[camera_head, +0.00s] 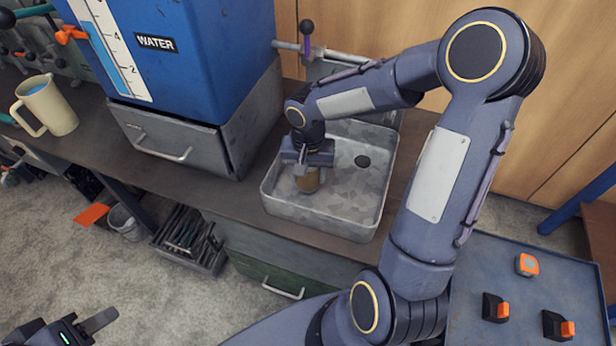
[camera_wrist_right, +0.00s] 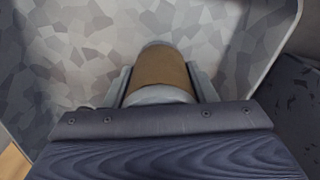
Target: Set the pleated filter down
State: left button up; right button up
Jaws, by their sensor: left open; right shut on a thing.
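The pleated filter (camera_head: 308,181) is a small brown cylinder with a grey end. My right gripper (camera_head: 307,168) is shut on it inside the grey metal sink (camera_head: 345,216). In the right wrist view the filter (camera_wrist_right: 160,72) sits between the two fingers of my right gripper (camera_wrist_right: 162,85), with the mottled basin surface behind it. I cannot tell whether its lower end touches the basin floor. My left gripper (camera_head: 92,329) is open and empty at the lower left, over the floor and away from the bench.
A blue WATER tank (camera_head: 190,65) on a grey drawer unit stands left of the sink. A tap (camera_head: 307,45) is behind it. A beige jug (camera_head: 47,106) stands on the bench at far left. A blue tray (camera_head: 520,295) with orange-and-black pieces is at lower right.

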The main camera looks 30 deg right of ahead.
jog(key=shift+f, duration=0.7)
jog(key=shift+f, duration=0.15)
jog(key=o, duration=1)
